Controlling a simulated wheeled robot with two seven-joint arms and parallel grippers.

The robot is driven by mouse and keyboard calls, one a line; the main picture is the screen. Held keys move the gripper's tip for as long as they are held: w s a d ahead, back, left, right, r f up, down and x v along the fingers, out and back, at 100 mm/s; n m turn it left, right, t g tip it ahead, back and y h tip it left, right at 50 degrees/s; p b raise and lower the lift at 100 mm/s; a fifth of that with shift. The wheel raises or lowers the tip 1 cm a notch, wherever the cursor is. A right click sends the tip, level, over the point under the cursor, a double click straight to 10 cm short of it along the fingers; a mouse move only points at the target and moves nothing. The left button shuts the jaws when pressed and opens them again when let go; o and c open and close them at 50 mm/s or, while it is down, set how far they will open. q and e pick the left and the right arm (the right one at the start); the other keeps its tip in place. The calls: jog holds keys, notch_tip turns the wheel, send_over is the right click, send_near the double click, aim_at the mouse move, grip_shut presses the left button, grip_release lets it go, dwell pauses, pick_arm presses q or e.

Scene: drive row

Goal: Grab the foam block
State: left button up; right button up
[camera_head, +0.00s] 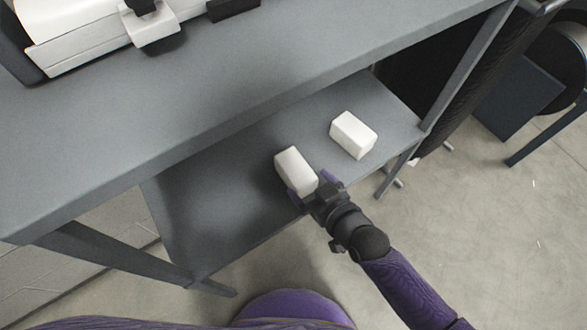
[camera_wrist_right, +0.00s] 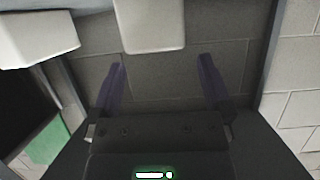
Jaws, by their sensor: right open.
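Two white blocks with rounded edges rest on the lower grey shelf, and either could be the foam block. The nearer white block (camera_head: 296,170) lies right in front of my right gripper (camera_head: 310,188); it also shows at the top of the right wrist view (camera_wrist_right: 151,25). The other white block (camera_head: 353,135) lies farther right and back, and shows at the upper left of the wrist view (camera_wrist_right: 36,40). My right gripper is open, its purple fingers (camera_wrist_right: 162,80) apart with nothing between them. I cannot tell whether a fingertip touches the nearer block. My left gripper is out of view.
The lower shelf (camera_head: 215,205) is bare to the left of the blocks. The upper grey shelf (camera_head: 210,90) overhangs behind them and carries a white machine (camera_head: 95,40). A table leg (camera_head: 465,65) stands to the right. Open concrete floor (camera_head: 500,220) lies at right.

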aim_at(301, 174)
jog(key=b+x, duration=0.1)
jog(key=x, duration=0.1)
jog(key=b+x, duration=0.2)
jog(key=x, duration=0.1)
jog(key=shift+d+f, duration=0.25)
jog(key=shift+f, duration=0.1)
jog(key=shift+w+a+r, duration=0.1)
jog(key=shift+w, duration=0.1)
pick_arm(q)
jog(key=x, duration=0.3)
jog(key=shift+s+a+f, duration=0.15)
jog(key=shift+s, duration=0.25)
pick_arm(e)
jog(key=shift+r, duration=0.15)
jog(key=c, duration=1)
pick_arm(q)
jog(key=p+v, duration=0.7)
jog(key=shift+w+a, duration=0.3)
pick_arm(e)
notch_tip(301, 174, up, 10)
jog(key=shift+r, duration=0.1)
jog(key=shift+c, duration=0.2)
